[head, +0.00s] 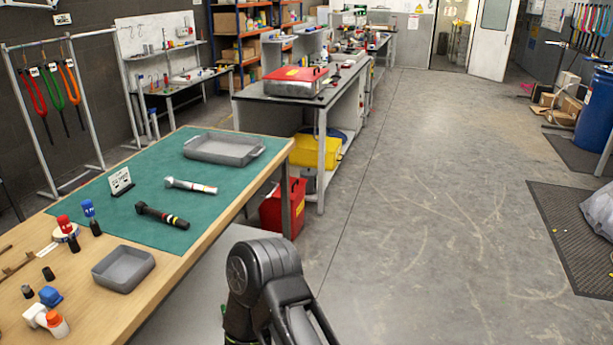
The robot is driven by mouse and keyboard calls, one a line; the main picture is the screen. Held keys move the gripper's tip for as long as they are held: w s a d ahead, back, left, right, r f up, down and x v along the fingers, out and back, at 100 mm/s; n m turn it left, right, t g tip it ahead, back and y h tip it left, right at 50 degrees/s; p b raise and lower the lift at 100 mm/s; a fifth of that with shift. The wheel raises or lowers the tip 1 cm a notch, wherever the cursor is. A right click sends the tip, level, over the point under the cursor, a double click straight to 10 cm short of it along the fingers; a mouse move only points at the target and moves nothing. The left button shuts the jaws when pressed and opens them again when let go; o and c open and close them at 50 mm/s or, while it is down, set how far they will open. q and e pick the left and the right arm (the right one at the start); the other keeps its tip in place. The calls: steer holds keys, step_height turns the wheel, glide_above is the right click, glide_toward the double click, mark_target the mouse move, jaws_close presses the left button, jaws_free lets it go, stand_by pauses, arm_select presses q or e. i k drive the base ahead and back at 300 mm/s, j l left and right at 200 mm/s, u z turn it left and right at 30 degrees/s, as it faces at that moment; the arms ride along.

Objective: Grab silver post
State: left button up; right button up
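The silver post (190,185) is a short, light metal cylinder lying on its side on the green mat (225,176). It lies behind a similar black post (162,215) with coloured bands. A grey tray (222,149) is behind it, and a small white sign (120,182) stands to its left. Nothing holds the silver post. A dark part of one of my arms shows at the bottom centre, off the table's right edge and well apart from the post. I see no gripper fingertips.
A smaller grey tray (124,268) sits on the wooden table (105,312) nearer me. Red, blue and black small parts crowd the table's left side. A workbench with a red toolbox (296,81) stands behind. Open floor (430,220) lies to the right.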

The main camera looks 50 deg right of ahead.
mark_target(170, 181)
steer(key=z, duration=0.85)
steer(key=i+l, duration=0.2)
steer(key=i+l+u, duration=0.1)
steer(key=l, duration=0.35)
steer(key=i+l, duration=0.3)
steer(key=i+l+u, duration=0.1)
steer(key=l, duration=0.25)
steer(key=i+l, duration=0.3)
steer(key=i+l+u, duration=0.1)
steer(key=l, duration=0.3)
steer(key=i+l, duration=0.25)
steer(key=i+l+u, duration=0.1)
steer(key=l, duration=0.35)
steer(key=i, duration=0.1)
